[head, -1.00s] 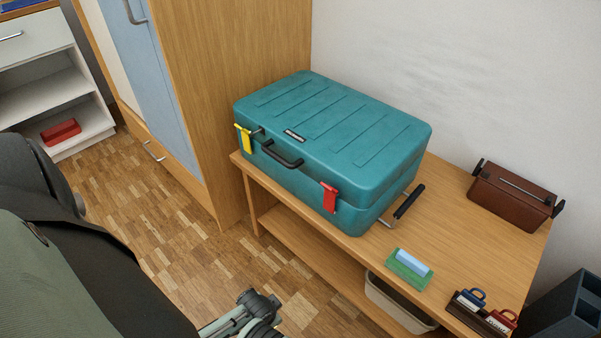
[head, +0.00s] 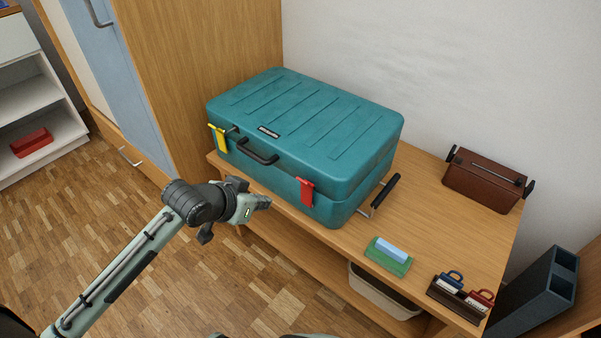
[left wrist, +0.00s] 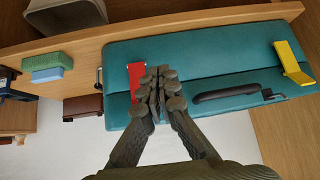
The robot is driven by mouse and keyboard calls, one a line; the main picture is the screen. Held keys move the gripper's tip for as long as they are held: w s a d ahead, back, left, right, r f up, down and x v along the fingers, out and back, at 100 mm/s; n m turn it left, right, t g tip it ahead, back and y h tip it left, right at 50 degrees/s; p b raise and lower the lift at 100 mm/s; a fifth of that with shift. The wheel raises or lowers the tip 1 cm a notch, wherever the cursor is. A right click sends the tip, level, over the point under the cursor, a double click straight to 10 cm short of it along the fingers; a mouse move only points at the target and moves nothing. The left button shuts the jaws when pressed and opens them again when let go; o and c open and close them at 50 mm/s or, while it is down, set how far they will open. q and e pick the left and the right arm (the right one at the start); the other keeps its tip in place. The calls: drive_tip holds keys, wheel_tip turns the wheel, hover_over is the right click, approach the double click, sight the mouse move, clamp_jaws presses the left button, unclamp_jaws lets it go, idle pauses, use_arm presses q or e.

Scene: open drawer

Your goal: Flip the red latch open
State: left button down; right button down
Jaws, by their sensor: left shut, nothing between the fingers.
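The red latch (head: 305,192) hangs on the front of the teal case (head: 365,160), near its right end. A yellow latch (head: 219,139) is on the case's left front, with a black handle (head: 258,152) beside it. My left gripper (head: 268,202) is shut and empty, in front of the case and left of the red latch. In the left wrist view the fingers (left wrist: 158,72) appear close beside the red latch (left wrist: 135,76) and partly overlap it; I cannot tell if they touch. My right gripper is not in view.
The case stands on a wooden bench (head: 440,235). A green-and-blue block (head: 388,262), a brown box (head: 486,182) and a holder with padlocks (head: 455,300) are to its right. A tall wooden cabinet (head: 200,75) stands at the left.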

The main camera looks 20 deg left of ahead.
use_arm(q)
drive_tip(key=d+r+m+t+h, duration=0.15)
drive_tip(key=d+r, duration=0.25)
drive_tip(key=r, duration=0.6)
drive_tip(key=x, duration=0.8)
drive_tip(key=shift+w+d+f, duration=0.1)
drive_tip(key=shift+d, duration=0.15)
drive_tip(key=shift+w+d+f, duration=0.15)
drive_tip(key=shift+w+f, duration=0.2)
drive_tip(key=shift+w, duration=0.05)
drive_tip(key=shift+w+f, duration=0.1)
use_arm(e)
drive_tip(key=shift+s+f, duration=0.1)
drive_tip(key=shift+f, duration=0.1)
use_arm(q)
drive_tip(key=shift+h, duration=0.25)
